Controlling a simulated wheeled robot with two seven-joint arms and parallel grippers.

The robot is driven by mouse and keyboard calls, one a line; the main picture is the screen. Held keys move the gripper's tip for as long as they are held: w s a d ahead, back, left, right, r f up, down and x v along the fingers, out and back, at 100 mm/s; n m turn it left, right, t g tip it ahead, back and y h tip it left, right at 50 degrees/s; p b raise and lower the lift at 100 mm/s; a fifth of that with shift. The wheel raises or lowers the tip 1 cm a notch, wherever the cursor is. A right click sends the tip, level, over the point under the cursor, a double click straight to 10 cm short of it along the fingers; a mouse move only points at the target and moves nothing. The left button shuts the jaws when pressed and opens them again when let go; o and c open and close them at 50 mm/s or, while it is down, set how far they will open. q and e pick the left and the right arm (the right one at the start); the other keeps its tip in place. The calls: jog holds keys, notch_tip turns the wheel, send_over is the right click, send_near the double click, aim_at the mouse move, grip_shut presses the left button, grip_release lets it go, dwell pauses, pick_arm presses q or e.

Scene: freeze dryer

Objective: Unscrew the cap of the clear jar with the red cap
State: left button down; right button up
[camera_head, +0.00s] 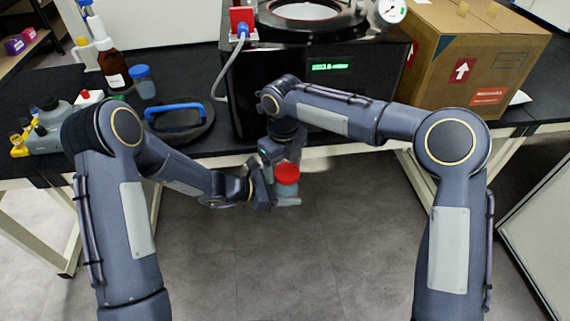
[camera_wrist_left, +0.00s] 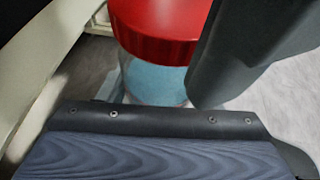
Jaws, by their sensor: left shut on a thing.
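The clear jar (camera_head: 286,188) is held upright in the air in front of the bench edge. Its red cap (camera_head: 287,171) is on top; the left wrist view shows the cap (camera_wrist_left: 160,28) close up, sitting on the jar (camera_wrist_left: 152,82), with pale blue showing through the wall. My left gripper (camera_head: 288,200) comes in from the left and is shut on the jar body. My right gripper (camera_head: 284,153) is just above and behind the cap, pointing down. Its fingers are partly hidden, and I cannot tell whether they touch the cap.
The black bench (camera_head: 200,60) carries a black freeze dryer (camera_head: 280,85) behind my grippers. A cardboard box (camera_head: 465,55) stands right. A brown bottle (camera_head: 113,68), a blue-capped jar (camera_head: 142,82) and a dark round lid with blue handle (camera_head: 180,127) stand left. Open floor lies below.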

jog(key=shift+o, duration=1.2)
jog(key=shift+s+a, duration=0.15)
jog(key=shift+o, duration=0.2)
